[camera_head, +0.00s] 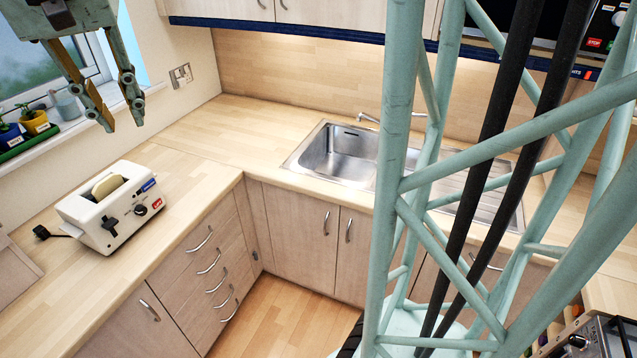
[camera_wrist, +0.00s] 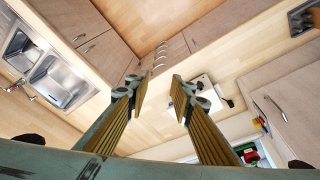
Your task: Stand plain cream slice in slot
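A cream slice (camera_head: 107,186) stands on edge in a slot of the white toaster (camera_head: 128,233) on the left worktop, its rounded top showing above the toaster. The slice's lower part is hidden inside. My gripper (camera_head: 122,122) is above and a little behind the toaster, apart from the slice. Its two fingers are spread with nothing between them. In the wrist view the open fingers (camera_wrist: 160,97) frame bare worktop, and part of the toaster (camera_wrist: 212,84) shows behind the right finger. The slice cannot be made out there.
A sink (camera_head: 346,152) is set in the back worktop. Potted plants (camera_head: 34,121) stand on a green tray on the window sill at left. The toaster's dark plug (camera_head: 41,232) lies to its left. Worktop between toaster and sink is clear. Upper cupboards (camera_head: 300,14) hang at the back.

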